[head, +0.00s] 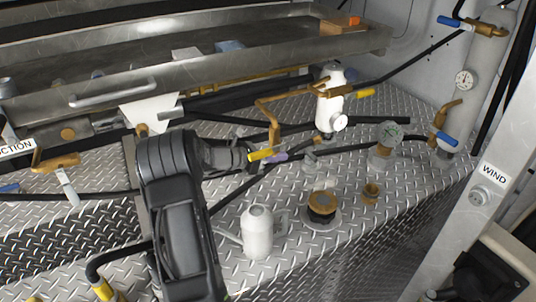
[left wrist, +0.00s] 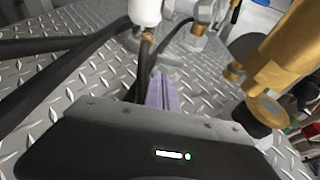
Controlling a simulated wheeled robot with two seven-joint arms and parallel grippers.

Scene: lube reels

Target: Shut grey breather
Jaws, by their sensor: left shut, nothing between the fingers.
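My left gripper (head: 278,157) is over the diamond-plate deck, its slim purple fingers pressed together and empty. In the left wrist view the shut fingers (left wrist: 163,92) point toward grey fittings. I cannot tell for sure which part is the grey breather. A grey round-topped fitting (head: 389,135) with a greenish face stands on the deck to the right of the fingers, apart from them. A smaller grey fitting (head: 310,157) sits closer, just right of the fingertips. Whether either is open or shut is unclear. My right gripper is not in view.
A yellow-handled brass valve (head: 268,140) is close to my left gripper. A white filter (head: 330,98) stands behind. A white bottle (head: 257,233) and a brown-capped filler (head: 322,204) are in front. Black hoses cross the diamond-plate deck (head: 350,235).

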